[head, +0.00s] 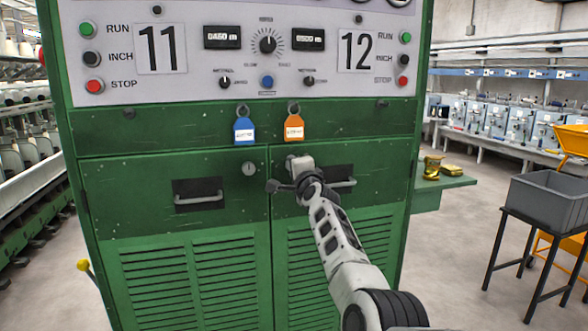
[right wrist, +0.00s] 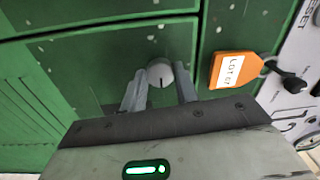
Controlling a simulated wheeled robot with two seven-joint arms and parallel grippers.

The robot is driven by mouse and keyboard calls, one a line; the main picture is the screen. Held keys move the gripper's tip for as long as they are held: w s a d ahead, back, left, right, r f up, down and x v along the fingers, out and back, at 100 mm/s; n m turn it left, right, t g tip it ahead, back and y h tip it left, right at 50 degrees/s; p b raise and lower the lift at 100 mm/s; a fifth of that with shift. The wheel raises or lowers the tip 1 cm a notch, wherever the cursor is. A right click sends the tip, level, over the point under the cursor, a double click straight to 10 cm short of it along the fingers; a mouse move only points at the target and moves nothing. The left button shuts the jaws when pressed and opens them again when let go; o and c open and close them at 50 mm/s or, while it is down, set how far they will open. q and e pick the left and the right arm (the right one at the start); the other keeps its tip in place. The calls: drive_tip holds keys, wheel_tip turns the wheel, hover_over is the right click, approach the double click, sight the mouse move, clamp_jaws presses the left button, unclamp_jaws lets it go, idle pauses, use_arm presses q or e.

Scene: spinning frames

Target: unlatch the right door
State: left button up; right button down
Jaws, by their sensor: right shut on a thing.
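The right door (head: 385,170) is a green panel with louvres below, and it looks closed. Its round grey latch knob (right wrist: 160,70) shows in the right wrist view with a dark index line on its face. My right gripper (head: 284,172) is at the door's upper left corner; in the right wrist view its two fingers (right wrist: 160,84) are shut on the knob, one on each side. In the head view the gripper hides this knob. My left gripper is not in view.
An orange tag (head: 294,127) and a blue tag (head: 244,130) hang just above the doors. The closed left door (head: 120,180) has its own knob (head: 249,169). The right door's recessed handle (head: 343,182) is partly behind my arm. A green side shelf (head: 450,182) stands right.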

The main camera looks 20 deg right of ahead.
drive_tip(key=shift+d+r, duration=0.1)
drive_tip(key=shift+r, duration=0.05)
drive_tip(key=c, duration=1.1)
unclamp_jaws()
drive_tip(key=shift+o, duration=0.2)
drive_tip(key=shift+s, duration=0.1)
drive_tip(key=s+a, duration=0.1)
drive_tip(key=s, duration=1.4)
drive_tip(key=shift+s+a+f, duration=0.25)
drive_tip(key=shift+s+f, duration=0.1)
drive_tip(key=shift+f, duration=0.1)
